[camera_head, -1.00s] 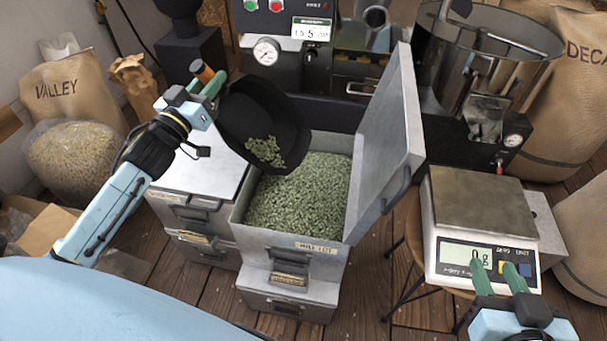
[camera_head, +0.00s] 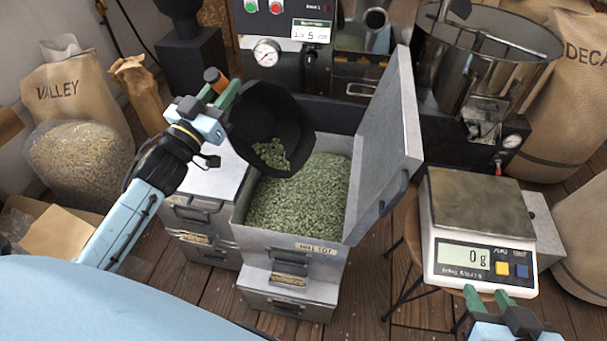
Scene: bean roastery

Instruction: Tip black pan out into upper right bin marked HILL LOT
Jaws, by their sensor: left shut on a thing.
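The black pan (camera_head: 262,106) is tilted over the left part of the open upper right bin, with a small heap of green beans (camera_head: 271,154) at its low edge. My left gripper (camera_head: 217,92) is shut on the pan's handle at the pan's upper left. The upper right bin (camera_head: 295,252) has a label reading HILL LOT and holds many green beans (camera_head: 305,200). Its grey lid (camera_head: 385,150) stands open on the right. My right gripper (camera_head: 487,299) is in front of the scale, its two green fingers apart and nothing between them.
A scale (camera_head: 480,255) reading 0 g stands on a stool at the right. A closed upper left bin (camera_head: 195,208) adjoins the HILL LOT bin. The roaster (camera_head: 325,70) is behind. A VALLEY sack (camera_head: 75,90) stands at the left.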

